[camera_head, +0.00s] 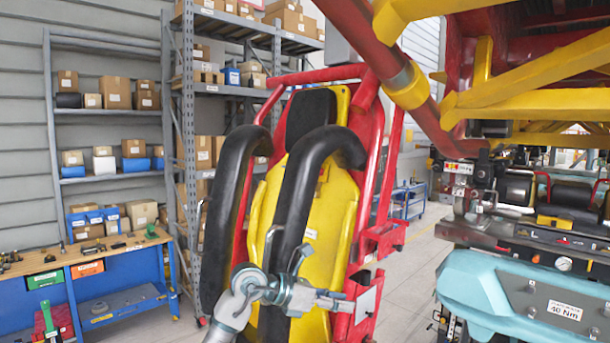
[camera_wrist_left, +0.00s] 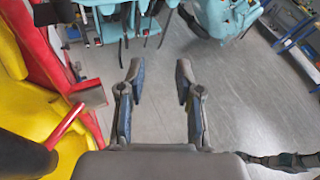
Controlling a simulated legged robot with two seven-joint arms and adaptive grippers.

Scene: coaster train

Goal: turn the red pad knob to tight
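I cannot make out a red pad knob for certain in either view. My left gripper (camera_head: 345,302) is in front of the lower part of the yellow and red coaster seat (camera_head: 315,225), with its fingers toward the right. In the left wrist view the left gripper (camera_wrist_left: 157,78) has its two fingers apart, with only grey floor between them. The seat (camera_wrist_left: 28,105) shows along the left edge there. My right gripper is not in view.
A teal block (camera_head: 500,295) labelled 40 Nm and machinery with a gauge (camera_head: 564,264) stand at the right. Red and yellow beams (camera_head: 545,105) hang above. Shelves (camera_head: 110,110) and a blue workbench (camera_head: 120,285) are at the left. Grey floor (camera_head: 420,265) is open between seat and machinery.

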